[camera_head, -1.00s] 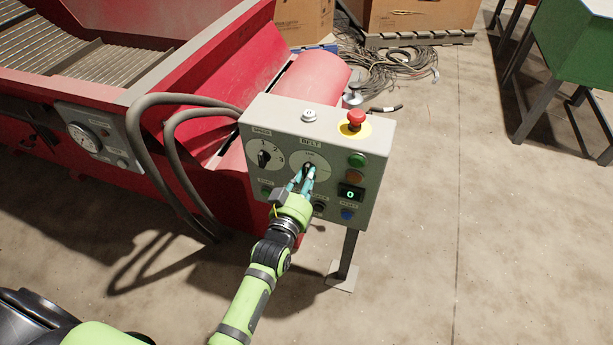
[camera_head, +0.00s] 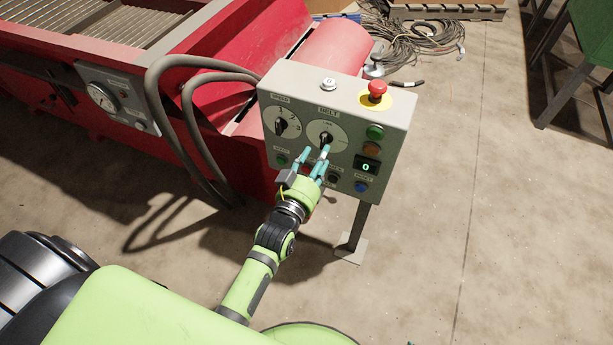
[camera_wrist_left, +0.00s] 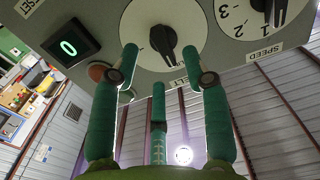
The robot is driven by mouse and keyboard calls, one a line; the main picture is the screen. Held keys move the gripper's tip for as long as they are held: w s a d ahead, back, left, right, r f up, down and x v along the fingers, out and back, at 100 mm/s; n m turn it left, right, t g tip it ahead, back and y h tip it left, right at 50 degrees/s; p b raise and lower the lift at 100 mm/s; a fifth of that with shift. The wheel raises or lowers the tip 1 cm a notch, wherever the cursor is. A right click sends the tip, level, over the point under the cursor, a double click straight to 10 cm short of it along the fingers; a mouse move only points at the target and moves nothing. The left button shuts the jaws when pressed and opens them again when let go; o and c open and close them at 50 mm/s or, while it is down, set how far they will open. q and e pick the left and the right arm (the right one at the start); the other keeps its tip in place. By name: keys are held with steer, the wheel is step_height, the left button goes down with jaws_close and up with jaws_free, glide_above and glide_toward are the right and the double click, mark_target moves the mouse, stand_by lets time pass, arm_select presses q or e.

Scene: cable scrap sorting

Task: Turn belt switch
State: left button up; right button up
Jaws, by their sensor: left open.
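The belt switch (camera_head: 326,138) is a black knob on a white round dial under the label BELT, on the grey control box (camera_head: 388,128). In the left wrist view the belt knob (camera_wrist_left: 163,40) shows just beyond the fingertips. My left gripper (camera_head: 314,156) is open, with its teal fingers a little below and in front of the knob. In the left wrist view the fingers of my left gripper (camera_wrist_left: 165,68) stand apart on both sides of the knob's lower end, and nothing is between them. My right gripper is out of view.
The speed knob (camera_head: 281,126) sits left of the belt dial. A red emergency stop (camera_head: 377,90) stands on top, and a green display (camera_head: 366,167) reads 0. Thick hoses (camera_head: 170,120) loop left of the box beside the red machine (camera_head: 240,50). Cables (camera_head: 425,38) lie on the floor behind.

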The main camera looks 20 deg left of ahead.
arm_select(q)
steer(key=s, duration=0.8)
steer(key=shift+a+f, duration=0.1)
